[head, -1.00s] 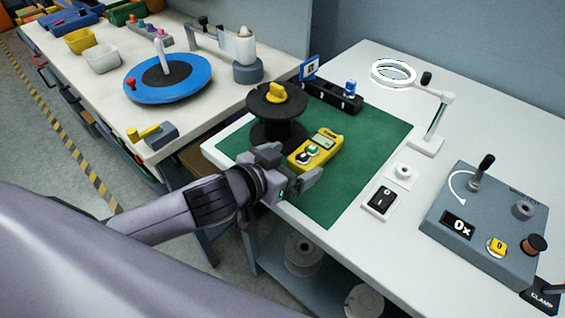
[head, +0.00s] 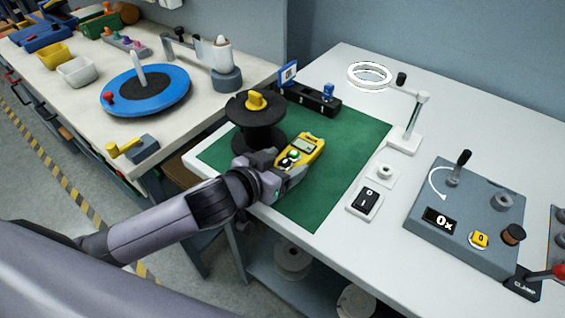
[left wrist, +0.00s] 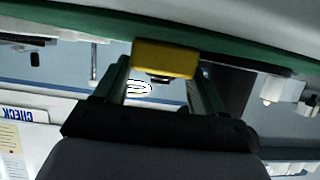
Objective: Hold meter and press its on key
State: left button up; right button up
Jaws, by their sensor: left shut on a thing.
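The yellow meter (head: 308,148) lies on the green mat (head: 322,205), with a small display at its far end and a green and a white key near my gripper. My left gripper (head: 284,172) is shut on the near end of the meter. In the left wrist view the meter's yellow end (left wrist: 165,58) sits between the two fingers of my left gripper (left wrist: 160,85). I cannot tell whether the meter is lifted off the mat. My right gripper is not in view.
A black spool (head: 257,125) with a yellow knob stands close behind my left gripper. A black rack (head: 315,98), a ring lamp (head: 370,76), a rocker switch (head: 366,200) and a grey control box (head: 470,210) stand around the mat. The mat's front part is clear.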

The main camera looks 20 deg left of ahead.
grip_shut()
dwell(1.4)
